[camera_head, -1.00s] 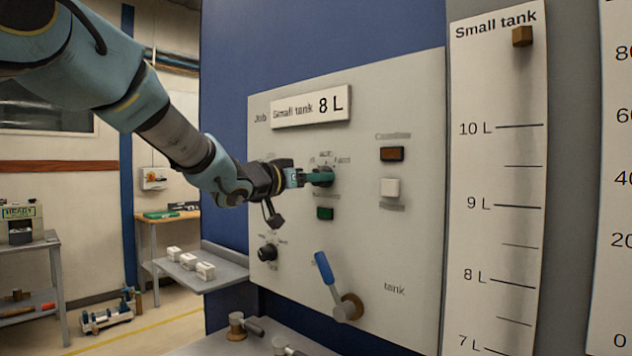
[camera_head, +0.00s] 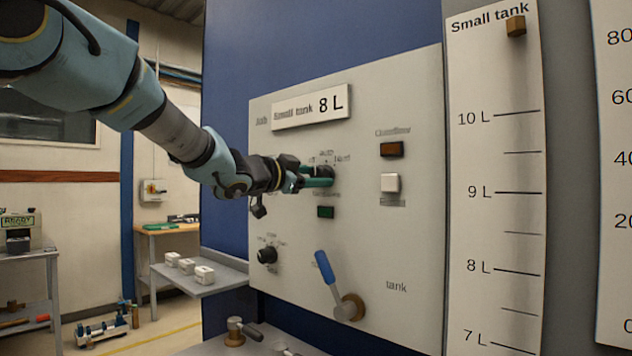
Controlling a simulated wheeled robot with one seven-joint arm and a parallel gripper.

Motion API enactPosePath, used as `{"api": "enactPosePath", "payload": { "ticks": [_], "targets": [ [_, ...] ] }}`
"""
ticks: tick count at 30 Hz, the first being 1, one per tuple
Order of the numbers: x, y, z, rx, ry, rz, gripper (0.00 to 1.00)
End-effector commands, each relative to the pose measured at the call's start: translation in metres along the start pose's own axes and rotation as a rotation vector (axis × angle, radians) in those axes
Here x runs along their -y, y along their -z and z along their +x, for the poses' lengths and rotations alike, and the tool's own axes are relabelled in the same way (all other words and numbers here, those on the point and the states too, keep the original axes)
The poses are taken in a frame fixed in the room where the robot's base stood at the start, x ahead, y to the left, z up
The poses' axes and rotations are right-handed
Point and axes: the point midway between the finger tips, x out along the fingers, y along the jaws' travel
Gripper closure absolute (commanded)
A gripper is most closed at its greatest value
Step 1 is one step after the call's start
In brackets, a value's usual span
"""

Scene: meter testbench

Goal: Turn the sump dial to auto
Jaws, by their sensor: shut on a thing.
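My gripper (camera_head: 318,176) reaches in from the left to the grey panel (camera_head: 360,240). Its two green fingers are shut on a dark dial (camera_head: 327,174) in the upper middle of the panel, one finger above the other. The fingers hide most of the dial, so I cannot see where its pointer stands. Small labels sit in an arc above it; the middle one (camera_head: 326,153) seems to read AUTO. The text below the dial is partly covered and too blurred to read.
A second black dial (camera_head: 267,255) is at the panel's lower left. A green button (camera_head: 325,212) is just below my gripper. A brown lamp (camera_head: 391,149) and a white button (camera_head: 390,183) are to the right. A blue-handled lever (camera_head: 325,267) juts out below.

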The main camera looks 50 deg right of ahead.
Motion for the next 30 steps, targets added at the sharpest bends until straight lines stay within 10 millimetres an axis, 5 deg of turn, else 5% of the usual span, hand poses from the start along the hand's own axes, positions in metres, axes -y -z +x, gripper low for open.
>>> {"api": "enactPosePath", "payload": {
  "ticks": [16, 17, 24, 30],
  "targets": [
    [0.0000, -0.0004, -0.0001, 0.002, 0.000, 0.030, 1.00],
    [0.0000, -0.0004, -0.0001, 0.002, 0.000, 0.030, 0.47],
    [-0.0001, -0.0002, 0.0000, 0.001, 0.000, 0.030, 0.20],
    [0.0000, 0.0000, 0.0000, 0.000, 0.000, 0.030, 0.19]
  ]
}}
